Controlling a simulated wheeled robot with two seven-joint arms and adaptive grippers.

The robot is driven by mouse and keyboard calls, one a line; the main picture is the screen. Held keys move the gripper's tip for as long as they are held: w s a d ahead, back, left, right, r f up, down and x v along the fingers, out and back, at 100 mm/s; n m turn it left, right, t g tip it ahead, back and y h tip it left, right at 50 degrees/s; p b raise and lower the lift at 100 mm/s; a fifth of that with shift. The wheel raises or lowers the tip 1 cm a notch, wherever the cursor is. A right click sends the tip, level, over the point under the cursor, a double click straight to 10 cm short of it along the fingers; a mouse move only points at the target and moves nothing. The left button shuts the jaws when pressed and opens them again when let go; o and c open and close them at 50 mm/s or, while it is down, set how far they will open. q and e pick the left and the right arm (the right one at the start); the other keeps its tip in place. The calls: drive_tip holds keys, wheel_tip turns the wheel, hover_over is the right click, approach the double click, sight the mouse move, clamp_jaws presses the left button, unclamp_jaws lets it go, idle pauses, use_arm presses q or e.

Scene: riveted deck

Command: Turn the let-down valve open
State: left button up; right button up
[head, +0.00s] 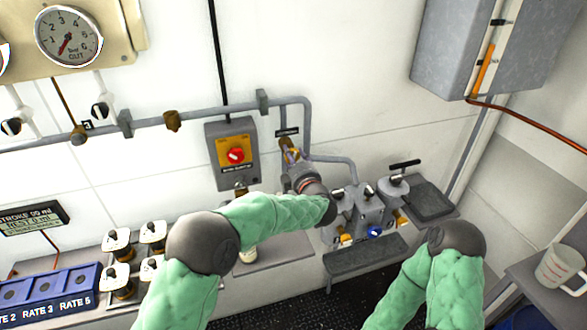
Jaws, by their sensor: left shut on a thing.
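My left gripper (292,160) reaches up to the pipework on the back wall. It is shut on the handle of a small brass valve (285,143), which I take to be the let-down valve. The valve sits below a dark label plate (287,132) too small to read. My gripper and wrist cover much of the handle, so I cannot tell its angle. My right arm shows at the lower right, but its gripper is not in view.
A grey box with a red knob (236,155) is left of the valve. A grey manifold (364,212) with a black T-handle stands at right. A gauge (68,36) is at upper left. Blue trays (50,287) and a measuring jug (557,267) stand at the sides.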

use_arm(q)
drive_tip(key=shift+w+a+r+n+b, duration=0.1)
drive_tip(key=shift+a+r+n+b, duration=0.05)
drive_tip(key=shift+n+b, duration=0.7)
drive_tip(key=shift+a+r+n+b, duration=0.1)
drive_tip(key=shift+a+n+b, duration=0.05)
drive_tip(key=shift+n+b, duration=0.65)
drive_tip(key=o, duration=1.1)
drive_tip(key=shift+a, duration=0.1)
drive_tip(key=shift+o, duration=0.2)
drive_tip(key=shift+f, duration=0.1)
drive_tip(key=shift+d+f, duration=0.1)
drive_tip(key=shift+d, duration=0.1)
drive_tip(key=shift+s+d, duration=0.1)
drive_tip(key=shift+s, duration=0.25)
drive_tip(key=v, duration=1.1)
drive_tip(key=shift+s, duration=0.15)
